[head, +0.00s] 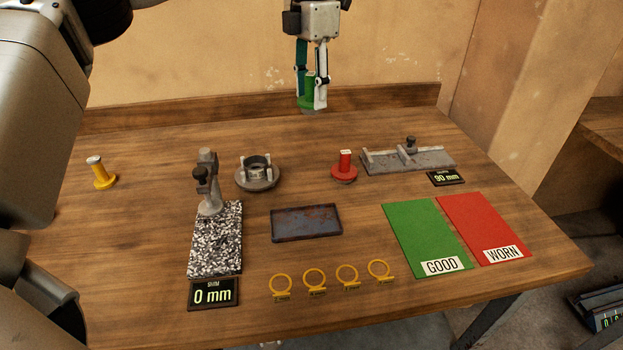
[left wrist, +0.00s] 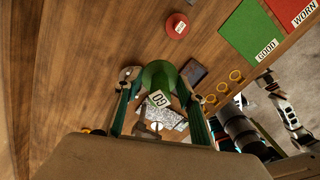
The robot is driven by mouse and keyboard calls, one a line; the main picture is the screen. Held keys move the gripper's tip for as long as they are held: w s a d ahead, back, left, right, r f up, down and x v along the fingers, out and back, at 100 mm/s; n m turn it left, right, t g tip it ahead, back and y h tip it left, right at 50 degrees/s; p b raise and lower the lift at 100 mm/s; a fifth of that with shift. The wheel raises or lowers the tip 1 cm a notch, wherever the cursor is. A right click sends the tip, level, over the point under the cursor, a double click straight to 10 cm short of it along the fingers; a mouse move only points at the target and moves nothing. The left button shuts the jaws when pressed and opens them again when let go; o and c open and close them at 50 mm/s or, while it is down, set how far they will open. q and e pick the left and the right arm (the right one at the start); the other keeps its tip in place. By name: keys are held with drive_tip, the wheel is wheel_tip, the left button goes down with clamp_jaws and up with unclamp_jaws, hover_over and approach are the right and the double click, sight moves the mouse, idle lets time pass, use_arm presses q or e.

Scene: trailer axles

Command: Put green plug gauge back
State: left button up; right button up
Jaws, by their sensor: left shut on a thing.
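The green plug gauge (head: 306,102) is held in my left gripper (head: 312,99), above the back edge of the table, clear of the wood. In the left wrist view the gauge (left wrist: 158,77) sits between the two fingers, with a white "GO" label facing the camera. My left gripper is shut on it. The fingers partly cover it in the head view. Dark and grey parts that look like my right arm show beyond the table edge in the left wrist view; the state of its jaws is unclear.
A yellow gauge (head: 102,173) stands at left and a red gauge (head: 345,168) right of centre. Between them are a dial stand (head: 216,253) and a ring-shaped part (head: 258,178). A dark tray (head: 306,223), green mat (head: 420,232) and red mat (head: 482,226) lie nearer. The back left is clear.

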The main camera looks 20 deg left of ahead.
use_arm(q)
wheel_tip(320, 180, down, 15)
drive_tip(key=shift+f+b, duration=0.2)
drive_tip(key=shift+b, duration=0.75)
wheel_tip(320, 180, down, 3)
drive_tip(key=shift+f, duration=0.55)
use_arm(e)
drive_tip(key=shift+w+d+f, duration=0.15)
drive_tip(key=shift+d+f, duration=0.05)
drive_tip(key=shift+f, duration=0.25)
drive_tip(key=shift+w+d+f, duration=0.15)
drive_tip(key=shift+f, duration=0.25)
drive_tip(key=shift+s, duration=0.15)
use_arm(q)
drive_tip(key=o, duration=1.1)
drive_tip(key=shift+f, duration=0.1)
use_arm(e)
drive_tip(key=shift+s, duration=0.1)
drive_tip(key=shift+f, duration=0.1)
